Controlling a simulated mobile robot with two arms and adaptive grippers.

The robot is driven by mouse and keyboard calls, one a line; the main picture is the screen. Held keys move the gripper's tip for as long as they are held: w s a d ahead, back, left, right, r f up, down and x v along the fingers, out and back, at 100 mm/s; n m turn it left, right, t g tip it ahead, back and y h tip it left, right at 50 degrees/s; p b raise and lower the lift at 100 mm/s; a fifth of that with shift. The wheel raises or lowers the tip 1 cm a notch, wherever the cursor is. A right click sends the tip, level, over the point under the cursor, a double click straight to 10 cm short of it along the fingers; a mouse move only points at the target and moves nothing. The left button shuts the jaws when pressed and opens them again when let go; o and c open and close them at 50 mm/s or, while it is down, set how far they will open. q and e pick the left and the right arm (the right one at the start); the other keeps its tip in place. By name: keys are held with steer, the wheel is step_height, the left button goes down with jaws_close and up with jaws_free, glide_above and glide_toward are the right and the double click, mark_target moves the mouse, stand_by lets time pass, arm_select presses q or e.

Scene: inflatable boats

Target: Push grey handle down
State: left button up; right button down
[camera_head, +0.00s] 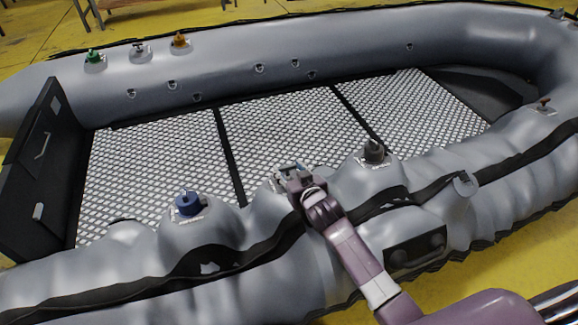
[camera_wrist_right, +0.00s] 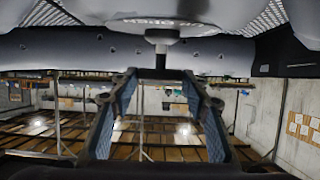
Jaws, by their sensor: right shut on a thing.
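The grey inflatable boat (camera_head: 340,245) fills the head view, its near tube wrinkled and sagging. My right gripper (camera_head: 293,176) reaches over the near tube, between a blue valve handle (camera_head: 188,203) and a dark handle (camera_head: 374,151). In the right wrist view, a grey handle (camera_wrist_right: 161,52) with a thin stem hangs below a round valve plate (camera_wrist_right: 158,31), between the fingertips of my right gripper (camera_wrist_right: 160,76). The gripper is shut on this handle. In the head view the gripper hides most of it, so its exact tilt is unclear. My left gripper is not in view.
Green (camera_head: 95,56), whitish (camera_head: 139,50) and orange (camera_head: 179,40) handles stand on the far tube. Another handle (camera_head: 543,104) stands at the right. A black transom board (camera_head: 40,165) closes the left end. The patterned floor panels (camera_head: 290,130) are clear.

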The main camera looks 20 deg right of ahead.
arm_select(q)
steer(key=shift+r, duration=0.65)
arm_select(e)
steer(key=shift+s+f, duration=0.2)
steer(key=shift+f, duration=0.6)
steer(key=c, duration=1.1)
jaws_free()
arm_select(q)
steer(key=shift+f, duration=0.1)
arm_select(e)
steer(key=shift+r, duration=0.1)
steer(key=v, duration=1.2)
